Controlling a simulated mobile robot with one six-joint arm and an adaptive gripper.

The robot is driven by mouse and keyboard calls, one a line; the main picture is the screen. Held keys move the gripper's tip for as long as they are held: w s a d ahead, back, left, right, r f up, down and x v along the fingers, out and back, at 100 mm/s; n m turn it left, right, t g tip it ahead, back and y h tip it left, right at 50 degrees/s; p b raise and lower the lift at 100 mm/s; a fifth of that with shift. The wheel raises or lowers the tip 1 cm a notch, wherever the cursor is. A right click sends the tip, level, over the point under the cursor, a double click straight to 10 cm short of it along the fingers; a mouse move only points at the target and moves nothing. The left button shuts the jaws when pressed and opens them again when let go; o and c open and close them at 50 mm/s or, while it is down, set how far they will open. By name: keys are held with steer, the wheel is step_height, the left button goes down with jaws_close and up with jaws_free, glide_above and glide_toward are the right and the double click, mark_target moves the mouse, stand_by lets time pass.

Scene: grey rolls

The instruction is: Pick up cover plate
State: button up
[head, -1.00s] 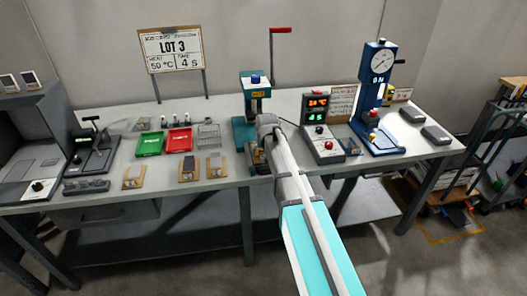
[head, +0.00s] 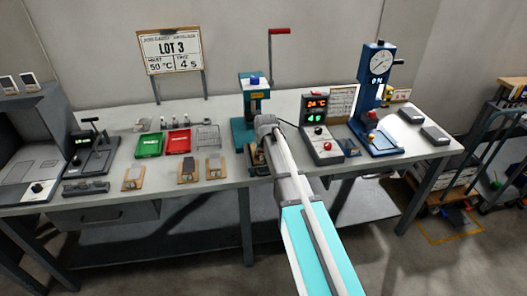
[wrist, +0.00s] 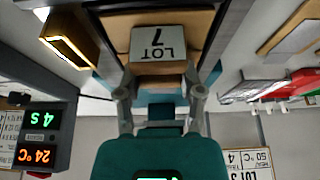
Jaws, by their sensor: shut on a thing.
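My gripper (wrist: 160,122) has its two grey fingers closed in from both sides at the teal press (head: 246,132). The press also fills the lower middle of the wrist view (wrist: 110,158). Between the fingers is the cover plate (wrist: 158,44), a grey face with a tan edge, marked LOT 7 and upside down in that view. The gripper is shut on it, though the exact contact of the pads is hard to see. In the head view my arm hides most of the gripper and the plate.
The control box (head: 320,130) with red and green readouts stands right of the press. A blue gauge press (head: 375,95) is further right. Left of my arm are a green tray (head: 150,145), a red tray (head: 178,142) and several tan boards with grey pieces. The bench front is partly clear.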

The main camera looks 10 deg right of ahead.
steer(key=shift+r+p, duration=1.3)
steer(key=shift+r, duration=0.1)
steer(key=s+d+r+p, duration=0.8)
steer(key=s+r+p, duration=0.1)
steer(key=s, duration=0.2)
steer(key=shift+s+r+p, duration=0.35)
steer(key=shift+r, duration=0.05)
